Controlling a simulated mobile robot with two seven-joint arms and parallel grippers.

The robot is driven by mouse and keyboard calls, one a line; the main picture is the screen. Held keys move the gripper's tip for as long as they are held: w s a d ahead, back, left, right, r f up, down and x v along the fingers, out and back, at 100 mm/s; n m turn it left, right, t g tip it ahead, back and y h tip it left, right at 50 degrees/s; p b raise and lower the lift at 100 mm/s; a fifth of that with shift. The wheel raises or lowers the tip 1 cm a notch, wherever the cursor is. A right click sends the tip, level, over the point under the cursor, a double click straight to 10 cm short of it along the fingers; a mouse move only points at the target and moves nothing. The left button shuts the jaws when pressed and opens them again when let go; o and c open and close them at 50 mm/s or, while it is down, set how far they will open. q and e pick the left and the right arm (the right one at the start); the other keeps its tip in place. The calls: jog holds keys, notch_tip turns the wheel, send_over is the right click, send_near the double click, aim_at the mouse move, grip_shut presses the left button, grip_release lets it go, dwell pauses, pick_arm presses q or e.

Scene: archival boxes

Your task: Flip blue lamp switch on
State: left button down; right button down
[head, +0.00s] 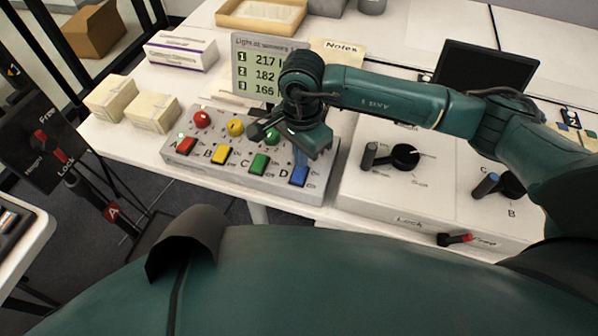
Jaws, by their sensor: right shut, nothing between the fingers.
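A grey switch panel (228,182) lies on the white table, with rocker switches in a row along its front. The blue switch (299,175), marked D, is at the right end. The green switch C (259,163), yellow switch B (222,154) and red switch A (186,145) are to its left. Round red (202,119), yellow (236,127) and green (271,136) lamps stand behind. The blue lamp does not show; my right gripper covers that spot. My right gripper (310,147) is shut and empty, just above and behind the blue switch; contact cannot be told. My left gripper is not in view.
Pale boxes (151,113) stand left of the panel. A dark screen (484,67) is behind my right arm.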

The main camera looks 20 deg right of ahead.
jog(key=shift+f+b, duration=0.8)
jog(key=shift+f, duration=0.1)
dwell(0.3)
jog(key=shift+r+p, duration=1.75)
jog(key=shift+r, duration=1.85)
jog(key=shift+s+f, duration=0.1)
